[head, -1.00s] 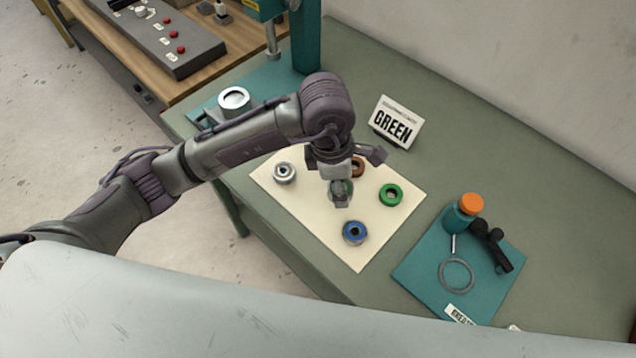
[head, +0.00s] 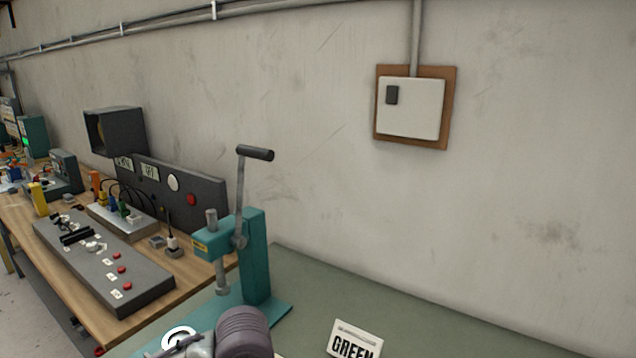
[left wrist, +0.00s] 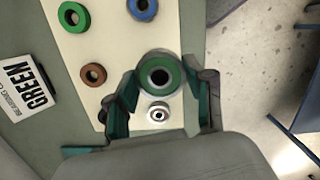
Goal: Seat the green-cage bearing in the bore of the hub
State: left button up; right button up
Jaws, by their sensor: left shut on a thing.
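In the left wrist view my left gripper (left wrist: 159,86) is shut on a bearing with a green ring, a grey outer rim and a dark bore, the green-cage bearing (left wrist: 159,65). It is held over or near the pale mat; the height is hard to tell. In the head view a bright ring-shaped part, apparently the hub (head: 179,334), shows at the bottom edge by the press, partly covered by my left arm. My left gripper is below the head view. My right gripper is not in view.
On the pale mat (left wrist: 112,45) lie a green ring (left wrist: 74,16), a brown one (left wrist: 93,75), a blue one (left wrist: 142,8) and a silver one (left wrist: 158,112). The teal lever press (head: 255,262) rises behind the hub.

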pick_arm(q)
jog(key=s+a+r+m+g+y, duration=0.1)
jog(key=s+a+r+m, duration=0.1)
jog(key=a+m, duration=1)
jog(key=shift+s+a+r+m+y, duration=0.2)
jog(key=shift+s+a+m+y, duration=0.15)
jog(key=shift+m, duration=0.25)
